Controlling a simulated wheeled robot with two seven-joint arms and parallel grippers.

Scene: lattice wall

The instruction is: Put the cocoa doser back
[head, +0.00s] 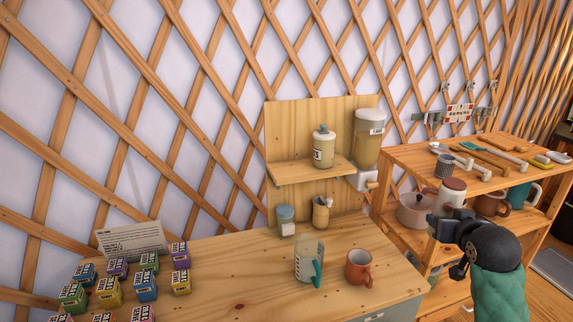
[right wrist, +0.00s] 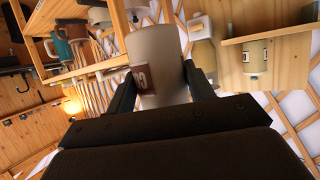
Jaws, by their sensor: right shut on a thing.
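The cocoa doser (head: 452,190), a pale canister with a brown top, is in my right gripper (head: 441,215), in front of the rack on the right. In the right wrist view the doser (right wrist: 156,52) sits between the two dark fingers of my right gripper (right wrist: 158,78), and part of its brown label shows. It is held clear of the small wall shelf (head: 311,172). A green-capped doser (head: 323,150) stands on that shelf, with bare board to its left and some to its right. My left gripper is not in view.
A large dispenser (head: 367,140) hangs right of the wall shelf. Below are a teal-lidded jar (head: 286,222), a wooden pot (head: 321,212), a glass jug (head: 308,262) and an orange mug (head: 359,268). Several small boxes (head: 110,290) cover the counter's left. The rack (head: 405,168) holds a pink pot, mugs and utensils.

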